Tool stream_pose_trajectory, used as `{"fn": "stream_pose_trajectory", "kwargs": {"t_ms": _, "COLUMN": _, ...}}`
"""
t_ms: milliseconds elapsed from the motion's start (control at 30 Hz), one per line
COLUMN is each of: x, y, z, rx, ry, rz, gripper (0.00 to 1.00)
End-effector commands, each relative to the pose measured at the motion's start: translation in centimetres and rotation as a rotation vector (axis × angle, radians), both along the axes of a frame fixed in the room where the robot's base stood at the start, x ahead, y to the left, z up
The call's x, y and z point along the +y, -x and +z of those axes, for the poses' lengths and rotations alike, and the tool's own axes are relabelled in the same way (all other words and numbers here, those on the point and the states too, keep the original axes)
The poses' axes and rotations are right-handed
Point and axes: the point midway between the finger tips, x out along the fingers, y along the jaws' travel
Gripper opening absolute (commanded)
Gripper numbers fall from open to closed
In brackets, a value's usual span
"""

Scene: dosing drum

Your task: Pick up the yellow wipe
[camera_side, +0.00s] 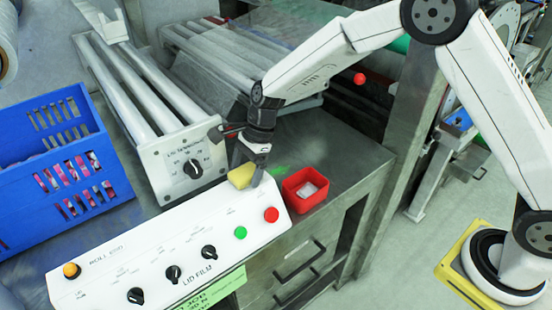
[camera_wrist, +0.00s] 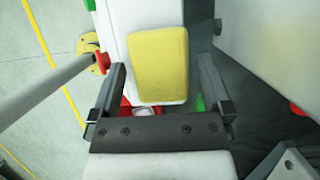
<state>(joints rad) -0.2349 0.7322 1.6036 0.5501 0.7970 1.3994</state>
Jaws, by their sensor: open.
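The yellow wipe (camera_side: 240,176) lies at the upper right end of the white control panel in the side view. In the wrist view the wipe (camera_wrist: 158,62) is a pale yellow block with rounded corners on the white panel. My gripper (camera_side: 246,170) points down right at the wipe and partly covers it in the side view. In the wrist view my gripper (camera_wrist: 162,72) is open, with one finger to the left and one to the right of the wipe. Gaps show on both sides. I cannot tell how far the fingertips are above the panel.
The control panel (camera_side: 165,245) carries black knobs, a green button (camera_side: 240,233) and a red button (camera_side: 271,214). A red open box (camera_side: 305,189) with something pale inside stands right of the wipe. A blue crate (camera_side: 60,165) and metal rollers (camera_side: 140,90) are at the left.

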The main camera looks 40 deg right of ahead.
Motion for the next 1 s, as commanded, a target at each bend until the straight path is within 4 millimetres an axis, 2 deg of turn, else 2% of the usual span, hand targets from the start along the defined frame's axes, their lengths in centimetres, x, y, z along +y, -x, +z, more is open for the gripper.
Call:
{"fn": "stream_pose_trajectory", "kwargs": {"t_ms": 367, "x": -0.02, "y": -0.01, "z": 0.03, "rx": 0.000, "ry": 0.000, "rz": 0.000, "gripper": 1.00}}
{"fn": "stream_pose_trajectory", "kwargs": {"t_ms": 400, "x": -0.02, "y": -0.01, "z": 0.03, "rx": 0.000, "ry": 0.000, "rz": 0.000, "gripper": 0.97}}
{"fn": "stream_pose_trajectory", "kwargs": {"t_ms": 433, "x": -0.02, "y": -0.01, "z": 0.03, "rx": 0.000, "ry": 0.000, "rz": 0.000, "gripper": 0.87}}
{"fn": "stream_pose_trajectory", "kwargs": {"t_ms": 633, "x": -0.02, "y": -0.01, "z": 0.03, "rx": 0.000, "ry": 0.000, "rz": 0.000, "gripper": 0.24}}
{"fn": "stream_pose_trajectory", "kwargs": {"t_ms": 667, "x": -0.02, "y": -0.01, "z": 0.03, "rx": 0.000, "ry": 0.000, "rz": 0.000, "gripper": 0.20}}
{"fn": "stream_pose_trajectory", "kwargs": {"t_ms": 1000, "x": -0.02, "y": -0.03, "z": 0.27, "rx": -0.001, "ry": 0.000, "rz": 0.000, "gripper": 0.20}}
